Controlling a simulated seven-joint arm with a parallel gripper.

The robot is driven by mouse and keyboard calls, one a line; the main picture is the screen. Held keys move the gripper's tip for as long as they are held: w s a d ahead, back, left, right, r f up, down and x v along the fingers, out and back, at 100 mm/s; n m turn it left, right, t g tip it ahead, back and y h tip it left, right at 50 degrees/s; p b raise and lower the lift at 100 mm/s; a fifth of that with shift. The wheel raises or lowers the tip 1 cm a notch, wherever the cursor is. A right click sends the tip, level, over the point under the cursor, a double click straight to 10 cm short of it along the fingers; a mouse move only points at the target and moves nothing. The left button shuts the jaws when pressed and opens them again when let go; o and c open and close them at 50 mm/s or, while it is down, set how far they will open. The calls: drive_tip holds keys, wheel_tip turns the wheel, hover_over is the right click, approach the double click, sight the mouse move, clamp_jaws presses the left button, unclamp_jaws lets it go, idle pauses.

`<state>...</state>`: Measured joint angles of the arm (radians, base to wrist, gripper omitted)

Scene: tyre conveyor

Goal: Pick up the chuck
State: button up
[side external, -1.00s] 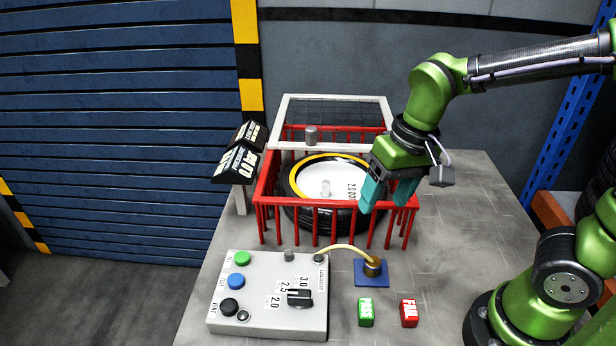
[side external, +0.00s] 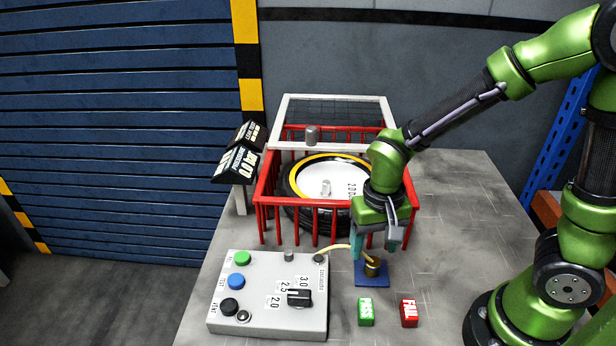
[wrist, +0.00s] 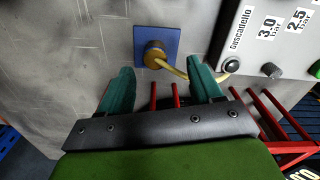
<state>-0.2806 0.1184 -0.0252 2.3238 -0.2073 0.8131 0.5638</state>
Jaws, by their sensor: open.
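The chuck is a small brass cylinder (side external: 372,268) standing on a square blue pad (side external: 360,281), with a yellow hose running from it to the control box. In the wrist view the chuck (wrist: 154,58) lies ahead of the fingertips, between the lines of the two fingers, and the hose leads off to the right. My gripper (side external: 374,250) has teal fingers, is open and empty, and hangs just above and behind the chuck in the side view. In the wrist view my gripper (wrist: 161,74) shows both fingers wide apart, with the chuck not between them.
A grey control box (side external: 265,325) with coloured buttons and a knob stands left of the pad. Green (side external: 366,312) and red (side external: 409,313) blocks lie in front. Behind is a red cage (side external: 340,222) around a tyre (side external: 290,186). The table's right side is clear.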

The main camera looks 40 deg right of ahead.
sight(373, 261)
drive_tip(key=f, duration=0.3)
drive_tip(key=d+f, duration=0.1)
drive_tip(key=f, duration=0.1)
drive_tip(key=shift+f, duration=0.1)
drive_tip(key=shift+a, duration=0.1)
drive_tip(key=c, duration=1.2)
